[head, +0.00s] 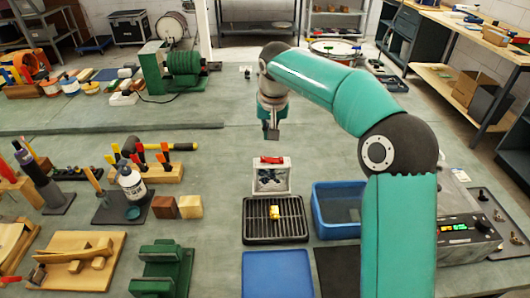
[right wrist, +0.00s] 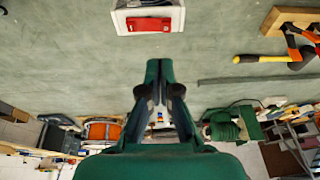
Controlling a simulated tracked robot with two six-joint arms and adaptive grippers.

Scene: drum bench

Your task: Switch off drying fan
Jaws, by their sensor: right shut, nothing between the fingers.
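The drying fan (head: 287,186) is a small white box with a dark grille, standing upright on the bench behind a black rack. A red switch (head: 272,160) sits on its top. In the right wrist view the fan's white top (right wrist: 178,18) and red switch (right wrist: 150,25) show at the upper edge. My right gripper (head: 271,134) hangs pointing down beyond the fan, apart from it. In the right wrist view my right gripper (right wrist: 159,82) has its fingers together with nothing between them, clear of the switch. My left gripper is in neither view.
A black wire rack (head: 260,233) with a yellow block (head: 274,212) stands in front of the fan. A blue tub (head: 318,220) is to its right, a control box (head: 466,237) farther right. Wooden blocks (head: 190,206) lie left.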

